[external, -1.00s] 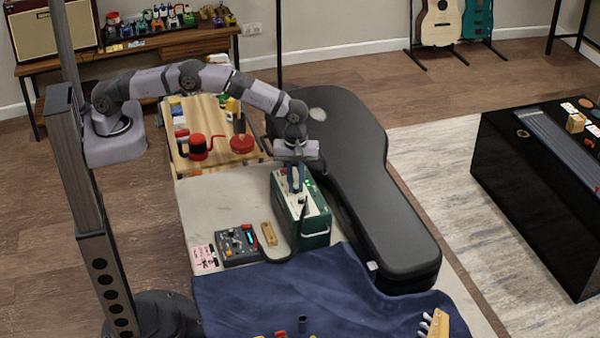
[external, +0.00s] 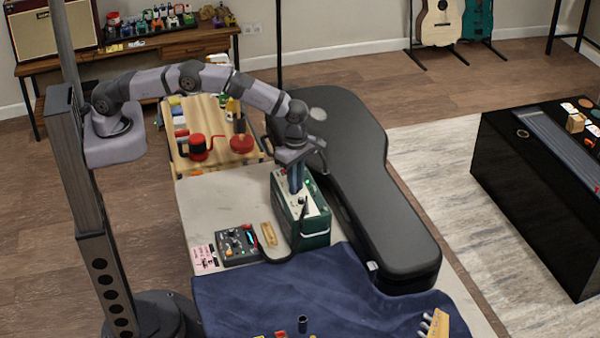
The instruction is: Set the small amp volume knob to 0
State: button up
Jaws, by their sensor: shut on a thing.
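The small green amp (external: 318,240) stands upright on the workbench, with a light control panel on top. My gripper (external: 297,192) points down onto the back part of that panel, its fingers shut on a knob there. The knob is hidden between the fingers, so its pointer and setting cannot be read.
A black guitar case (external: 375,200) lies close to the amp's right. A pedal (external: 238,245) and a small yellowish object (external: 269,233) lie left of the amp. A blue cloth (external: 310,290) covers the bench's front. A wooden tray (external: 215,125) with red tools lies behind.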

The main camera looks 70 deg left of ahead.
jog(key=o, duration=0.5)
jog(key=m, duration=0.5)
jog(key=shift+m, duration=0.3)
jog(key=m, duration=0.6)
jog(key=c, duration=0.5)
